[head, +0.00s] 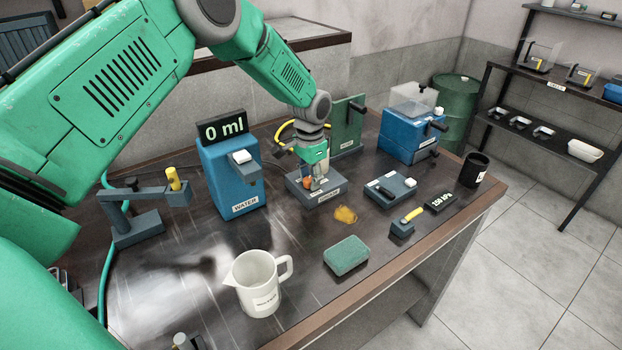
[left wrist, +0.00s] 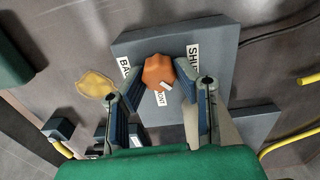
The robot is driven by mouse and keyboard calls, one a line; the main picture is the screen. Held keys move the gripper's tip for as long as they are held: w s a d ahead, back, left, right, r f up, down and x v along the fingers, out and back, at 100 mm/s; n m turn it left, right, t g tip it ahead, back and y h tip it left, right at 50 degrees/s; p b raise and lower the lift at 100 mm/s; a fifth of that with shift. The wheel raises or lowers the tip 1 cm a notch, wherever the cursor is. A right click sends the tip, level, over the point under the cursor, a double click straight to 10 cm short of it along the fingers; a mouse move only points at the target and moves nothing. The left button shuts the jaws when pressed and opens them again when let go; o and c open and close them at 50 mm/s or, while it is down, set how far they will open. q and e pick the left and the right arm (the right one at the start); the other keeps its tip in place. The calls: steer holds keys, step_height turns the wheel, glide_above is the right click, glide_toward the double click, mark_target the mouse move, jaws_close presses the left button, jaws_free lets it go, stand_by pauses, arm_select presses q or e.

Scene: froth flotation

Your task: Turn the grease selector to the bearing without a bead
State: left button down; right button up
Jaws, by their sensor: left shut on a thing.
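The grease selector is a grey box (head: 330,197) with an orange knob (head: 308,183) on top, on the table in the middle of the head view. The left wrist view shows the orange knob (left wrist: 158,71) with a white mark on its lower right edge, and the box (left wrist: 218,45) with white labels around it. I cannot make out any bearing or bead. My right gripper is out of view.
Nearby stand a blue WATER dispenser (head: 230,178) reading 0 ml, a green panel (head: 347,125) and a blue machine (head: 408,137). A yellow blob (head: 346,215), green sponge (head: 346,254), white jug (head: 256,284) and grey switch box (head: 390,190) lie toward the front.

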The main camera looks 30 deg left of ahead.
arm_select(q)
steer(key=m, duration=0.7)
steer(key=shift+a+r, duration=0.1)
steer(key=m, duration=1.3)
steer(key=shift+r, duration=0.15)
steer(key=m, duration=0.5)
steer(key=shift+m, duration=0.4)
steer(key=c, duration=1.3)
jaws_free()
steer(key=shift+o, duration=0.2)
